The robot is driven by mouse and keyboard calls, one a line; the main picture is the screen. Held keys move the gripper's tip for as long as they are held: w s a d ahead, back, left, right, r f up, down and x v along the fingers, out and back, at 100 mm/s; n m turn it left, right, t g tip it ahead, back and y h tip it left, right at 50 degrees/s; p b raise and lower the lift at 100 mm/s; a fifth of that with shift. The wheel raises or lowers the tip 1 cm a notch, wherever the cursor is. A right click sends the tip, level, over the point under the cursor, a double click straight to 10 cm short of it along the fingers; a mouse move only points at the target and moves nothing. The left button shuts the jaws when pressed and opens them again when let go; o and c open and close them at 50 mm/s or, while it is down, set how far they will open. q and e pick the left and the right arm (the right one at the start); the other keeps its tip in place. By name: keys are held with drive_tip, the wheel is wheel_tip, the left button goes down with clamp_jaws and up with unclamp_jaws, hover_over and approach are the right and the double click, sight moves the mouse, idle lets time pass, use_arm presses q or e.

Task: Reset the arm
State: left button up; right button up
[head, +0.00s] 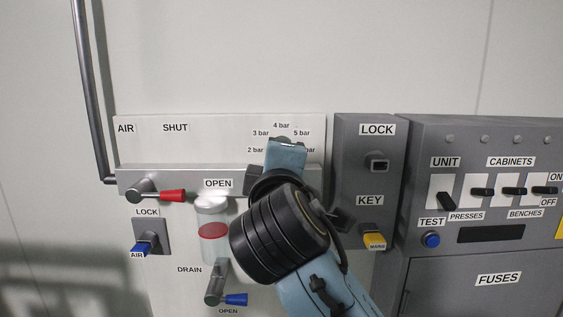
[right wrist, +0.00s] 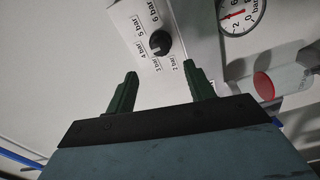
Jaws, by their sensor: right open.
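My right arm reaches up from the bottom of the head view. Its gripper (head: 284,145) is in front of the pressure regulator on the air panel and hides most of it. In the right wrist view the gripper's two green fingers (right wrist: 162,84) are spread apart with nothing between them. The black regulator knob (right wrist: 160,43) is ahead of the fingertips, apart from them, inside a scale of bar labels. My left gripper is not in view.
The red-handled air lever (head: 171,195), filter bowl (head: 213,232) and blue-handled drain lever (head: 235,299) are left of my arm. The lock box (head: 367,150) and fuse cabinet (head: 480,285) stand to the right. A gauge (right wrist: 240,14) is near the knob. The wall above is clear.

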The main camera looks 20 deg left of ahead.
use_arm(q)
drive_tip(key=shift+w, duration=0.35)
